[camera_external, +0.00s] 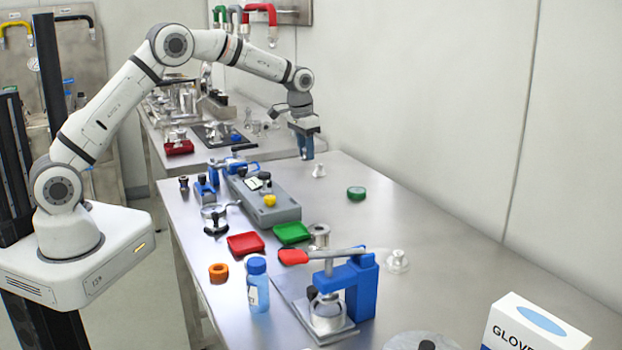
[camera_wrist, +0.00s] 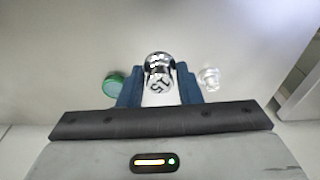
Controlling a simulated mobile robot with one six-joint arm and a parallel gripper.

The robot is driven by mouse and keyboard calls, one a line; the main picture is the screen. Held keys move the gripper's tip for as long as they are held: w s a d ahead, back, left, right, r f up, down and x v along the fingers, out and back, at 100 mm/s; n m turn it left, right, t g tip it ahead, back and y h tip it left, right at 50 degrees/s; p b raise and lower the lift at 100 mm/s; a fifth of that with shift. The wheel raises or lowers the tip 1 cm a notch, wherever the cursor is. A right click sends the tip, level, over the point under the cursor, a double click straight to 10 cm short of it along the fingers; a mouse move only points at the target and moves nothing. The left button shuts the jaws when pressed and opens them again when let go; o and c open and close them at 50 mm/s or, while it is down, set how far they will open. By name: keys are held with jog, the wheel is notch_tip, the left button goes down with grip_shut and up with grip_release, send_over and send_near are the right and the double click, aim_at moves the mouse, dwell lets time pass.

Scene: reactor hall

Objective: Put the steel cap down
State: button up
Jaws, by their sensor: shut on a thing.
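My gripper (camera_external: 306,150) points down over the far part of the steel table, with blue fingers. In the wrist view its fingers (camera_wrist: 160,88) are shut on the steel cap (camera_wrist: 158,72), a shiny metal piece with dark digits on its side. The cap is held between the fingertips. In the external view I cannot make the cap out behind the fingers. I cannot tell exactly how high the cap is above the table (camera_external: 440,260).
A green round cap (camera_external: 356,193) lies to the right of my gripper, and a small whitish flanged piece (camera_external: 318,170) stands just below it in the picture. A grey block (camera_external: 265,200), red tray (camera_external: 245,243) and green tray (camera_external: 291,233) are nearer. The table's right side has free room.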

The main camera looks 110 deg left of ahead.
aim_at(307, 190)
jog(key=f+p, duration=0.1)
jog(key=f, duration=0.4)
jog(key=f+p, duration=0.1)
jog(key=f, duration=0.4)
jog(key=shift+s+a, duration=0.1)
jog(key=shift+s, duration=0.1)
jog(key=shift+f, duration=0.2)
jog(key=o, duration=1)
jog(key=shift+r, duration=0.2)
